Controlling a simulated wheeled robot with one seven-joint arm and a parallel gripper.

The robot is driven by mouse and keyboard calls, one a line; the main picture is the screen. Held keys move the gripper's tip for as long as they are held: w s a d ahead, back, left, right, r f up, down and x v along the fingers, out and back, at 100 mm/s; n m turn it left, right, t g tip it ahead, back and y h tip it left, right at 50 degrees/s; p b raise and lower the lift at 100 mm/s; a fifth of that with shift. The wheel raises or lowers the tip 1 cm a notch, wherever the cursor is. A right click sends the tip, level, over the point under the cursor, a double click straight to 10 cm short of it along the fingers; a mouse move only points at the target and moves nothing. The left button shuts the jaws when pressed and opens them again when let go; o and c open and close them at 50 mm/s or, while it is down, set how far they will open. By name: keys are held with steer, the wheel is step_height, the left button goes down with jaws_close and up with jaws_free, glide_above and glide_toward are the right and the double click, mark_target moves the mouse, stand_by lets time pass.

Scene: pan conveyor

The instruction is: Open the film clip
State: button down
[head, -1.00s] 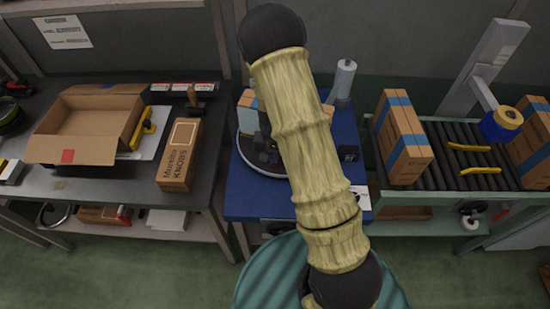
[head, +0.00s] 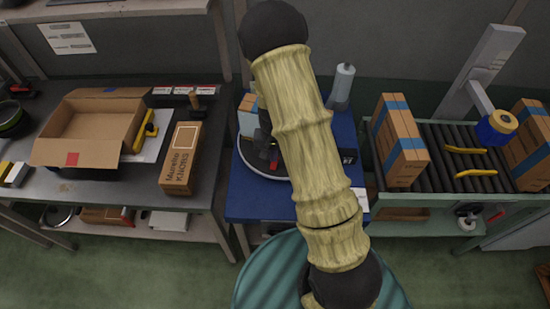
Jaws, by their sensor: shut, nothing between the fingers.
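My gripper (head: 267,150) shows only in part as dark pieces just left of my large arm link, low over the round turntable (head: 248,163) on the blue table (head: 252,200). It is shut and empty; its fingertips are mostly hidden by the arm. A small red piece (head: 274,159) shows beside it; I cannot tell whether this is the film clip. No film clip can be made out for certain. A carton with a light-blue side (head: 247,114) stands at the turntable's back left, partly hidden.
A small black device (head: 348,156) sits at the table's right side. To the right, a roller conveyor (head: 436,146) carries a blue-taped carton (head: 399,140). To the left, a workbench (head: 70,187) holds an open box (head: 92,124) and a knobs box (head: 181,158).

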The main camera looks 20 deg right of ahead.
steer(key=shift+r+p, duration=1.3)
steer(key=shift+r, duration=0.5)
step_height(320, 180, up, 12)
steer(key=n+t, duration=0.1)
steer(key=n, duration=0.1)
glide_above(273, 166)
steer(key=s, duration=0.6)
steer(key=s+r+n+t, duration=0.1)
steer(key=s+r, duration=0.5)
steer(key=s, duration=0.2)
steer(key=shift+s+r+n+t, duration=0.3)
steer(key=shift+w, duration=0.1)
